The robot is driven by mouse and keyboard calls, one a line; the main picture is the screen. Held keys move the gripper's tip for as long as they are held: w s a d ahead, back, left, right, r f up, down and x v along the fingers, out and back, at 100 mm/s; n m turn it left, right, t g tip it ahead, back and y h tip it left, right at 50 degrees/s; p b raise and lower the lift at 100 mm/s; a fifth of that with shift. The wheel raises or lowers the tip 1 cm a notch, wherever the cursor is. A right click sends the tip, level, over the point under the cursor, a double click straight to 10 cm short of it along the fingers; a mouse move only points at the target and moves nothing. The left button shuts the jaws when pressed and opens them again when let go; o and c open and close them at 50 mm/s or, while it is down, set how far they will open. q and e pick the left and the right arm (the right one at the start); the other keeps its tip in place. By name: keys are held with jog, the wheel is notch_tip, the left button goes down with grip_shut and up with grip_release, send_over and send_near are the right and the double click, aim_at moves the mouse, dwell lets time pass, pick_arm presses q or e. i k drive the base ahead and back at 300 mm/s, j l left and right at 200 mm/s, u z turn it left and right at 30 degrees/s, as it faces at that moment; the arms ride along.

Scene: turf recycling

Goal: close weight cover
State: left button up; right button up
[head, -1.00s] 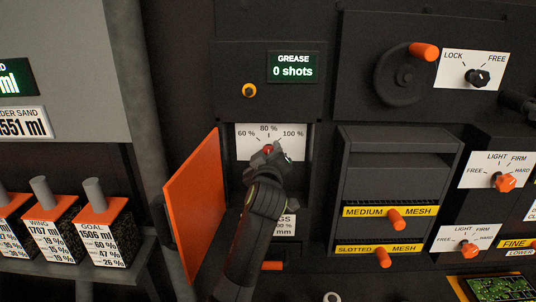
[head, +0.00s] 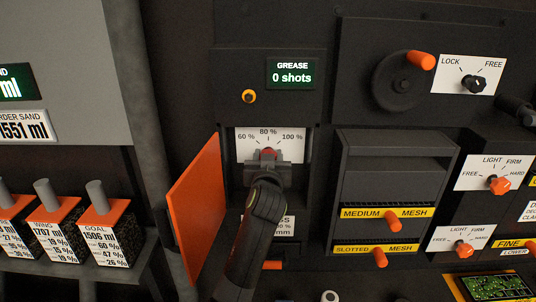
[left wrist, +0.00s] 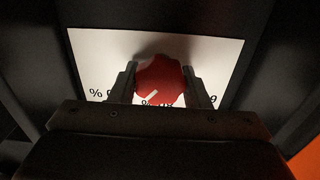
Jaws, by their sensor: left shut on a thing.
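The orange weight cover (head: 197,208) stands swung open to the left of a recessed bay in the head view. Inside the bay is a white dial plate (head: 244,147) marked 60 %, 80 % and 100 %. My left gripper (head: 268,156) reaches into the bay, and its fingers are shut on the red knob (left wrist: 160,82), one on each side. The knob's white pointer line shows in the left wrist view. In the head view the gripper hides most of the knob.
Left of the cover, several orange-topped sample blocks (head: 101,212) stand on a shelf. Mesh drawers with orange handles (head: 392,219) are to the right.

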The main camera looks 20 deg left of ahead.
aim_at(196, 203)
jog(key=k+l, duration=0.3)
jog(key=k, duration=0.2)
jog(key=k+l+u, duration=0.1)
jog(key=k+l, duration=0.2)
jog(key=k, duration=0.25)
